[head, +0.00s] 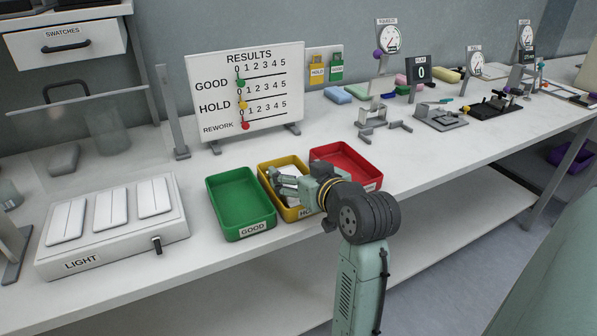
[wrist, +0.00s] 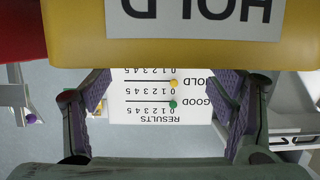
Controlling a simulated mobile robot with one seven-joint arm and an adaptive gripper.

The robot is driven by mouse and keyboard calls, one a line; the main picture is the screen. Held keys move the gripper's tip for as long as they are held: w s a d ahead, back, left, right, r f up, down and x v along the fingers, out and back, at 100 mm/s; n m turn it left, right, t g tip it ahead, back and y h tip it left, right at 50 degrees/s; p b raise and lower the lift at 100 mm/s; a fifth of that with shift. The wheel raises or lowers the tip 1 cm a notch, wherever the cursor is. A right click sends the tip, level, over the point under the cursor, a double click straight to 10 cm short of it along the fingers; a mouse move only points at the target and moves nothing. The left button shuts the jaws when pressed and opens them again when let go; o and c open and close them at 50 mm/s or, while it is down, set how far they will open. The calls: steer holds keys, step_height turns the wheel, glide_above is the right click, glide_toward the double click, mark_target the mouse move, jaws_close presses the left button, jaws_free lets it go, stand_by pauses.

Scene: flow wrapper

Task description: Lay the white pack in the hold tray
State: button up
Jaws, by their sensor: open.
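The yellow hold tray (head: 266,170) stands between the green and red trays in the head view. Its HOLD label is upside down and close at the top of the wrist view (wrist: 200,42). A white pack (head: 291,171) seems to lie inside the hold tray, mostly hidden by my gripper. My gripper (head: 279,183) is over the hold tray with its fingers pointing left. In the wrist view my gripper (wrist: 166,104) has its two fingers wide apart with no pack visible between them. I cannot tell whether the fingers touch the pack.
The green GOOD tray (head: 240,202) is at left and the red tray (head: 345,167) at right. A light box (head: 115,225) carries three white packs. The results board (head: 247,95) stands behind the trays. Gauges and fixtures are farther right.

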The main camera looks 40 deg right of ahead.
steer(key=v, duration=1.2)
